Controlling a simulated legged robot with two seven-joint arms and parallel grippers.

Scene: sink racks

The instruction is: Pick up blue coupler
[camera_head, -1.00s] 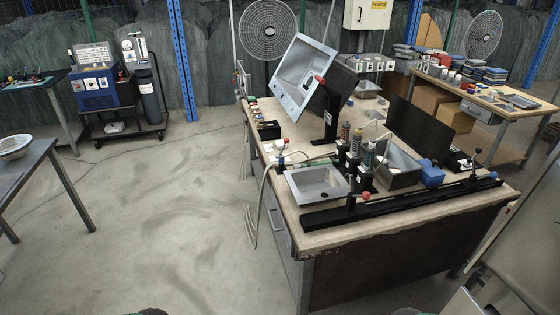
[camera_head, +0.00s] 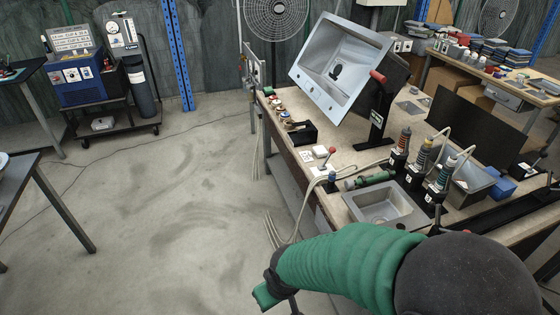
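No part can be surely identified as the blue coupler. A small blue-topped fitting (camera_head: 332,177) stands at the left edge of the workbench (camera_head: 345,158), beside a pale hose. A blue block (camera_head: 502,188) sits farther right on the bench beside a metal basin. One of my arms, with a green sleeve (camera_head: 345,265) and a dark rounded joint, crosses the lower right of the view. Its far end bends down near the bottom edge, and no gripper fingers show there. My other arm is out of view.
A large tilted sink (camera_head: 340,66) stands at the back of the bench. A small metal basin (camera_head: 385,204) lies near the front, with a green tool (camera_head: 372,180) behind it. Several upright tools stand to its right. Open floor (camera_head: 160,220) lies left of the bench.

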